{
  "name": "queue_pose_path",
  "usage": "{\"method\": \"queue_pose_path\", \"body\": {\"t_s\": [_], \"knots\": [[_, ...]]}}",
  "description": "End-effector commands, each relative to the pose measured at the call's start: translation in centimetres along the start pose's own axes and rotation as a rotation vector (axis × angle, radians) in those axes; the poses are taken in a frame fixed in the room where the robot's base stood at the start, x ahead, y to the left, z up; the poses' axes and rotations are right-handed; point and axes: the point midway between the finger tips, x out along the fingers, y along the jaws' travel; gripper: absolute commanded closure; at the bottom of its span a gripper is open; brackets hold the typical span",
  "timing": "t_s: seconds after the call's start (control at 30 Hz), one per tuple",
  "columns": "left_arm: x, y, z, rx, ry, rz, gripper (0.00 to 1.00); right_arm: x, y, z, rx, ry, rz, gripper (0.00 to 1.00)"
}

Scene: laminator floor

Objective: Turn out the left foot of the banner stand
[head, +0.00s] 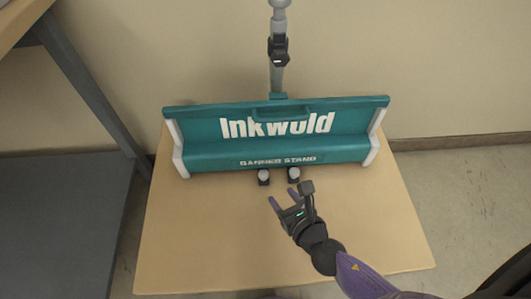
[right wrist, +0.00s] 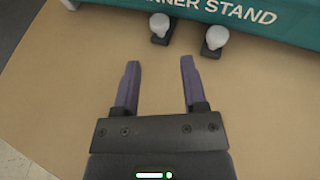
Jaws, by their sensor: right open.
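The teal banner stand (head: 276,148) stands on a tan board, its lettering facing me and a grey pole rising behind it. Two small dark feet with pale round ends show side by side at the middle of its front lower edge: the left foot (head: 264,177) and the right foot (head: 293,174). In the right wrist view the left foot (right wrist: 159,29) and right foot (right wrist: 214,40) lie beyond the fingertips. My right gripper (head: 284,197) is open and empty, just in front of the feet and apart from them. My left gripper is not in view.
A grey-legged table (head: 85,85) stands at the left. A wall (head: 430,60) is close behind the stand.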

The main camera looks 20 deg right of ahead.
Motion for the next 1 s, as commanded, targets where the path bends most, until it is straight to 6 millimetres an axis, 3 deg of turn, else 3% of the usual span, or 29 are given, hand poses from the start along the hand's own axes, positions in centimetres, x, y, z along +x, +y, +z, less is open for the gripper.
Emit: {"method": "queue_pose_path", "body": {"t_s": [0.4, 0.6, 0.83, 0.87, 1.0], "knots": [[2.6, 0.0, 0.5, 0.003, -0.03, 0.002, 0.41, 8.3, 0.0, -0.3, 0.001, 0.001, 0.0, 0.45], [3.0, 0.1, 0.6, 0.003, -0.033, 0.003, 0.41, 9.8, 0.0, -0.1, 0.0, 0.001, 0.0, 0.45], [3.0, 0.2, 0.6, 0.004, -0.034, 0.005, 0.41, 9.8, 0.0, 0.1, 0.001, 0.0, 0.0, 0.45], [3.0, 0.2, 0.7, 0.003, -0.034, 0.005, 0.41, 9.8, 0.0, 0.1, 0.001, 0.0, 0.0, 0.47], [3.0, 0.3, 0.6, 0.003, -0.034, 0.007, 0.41, 9.8, 0.0, 0.0, 0.001, 0.0, 0.0, 0.77]]}}
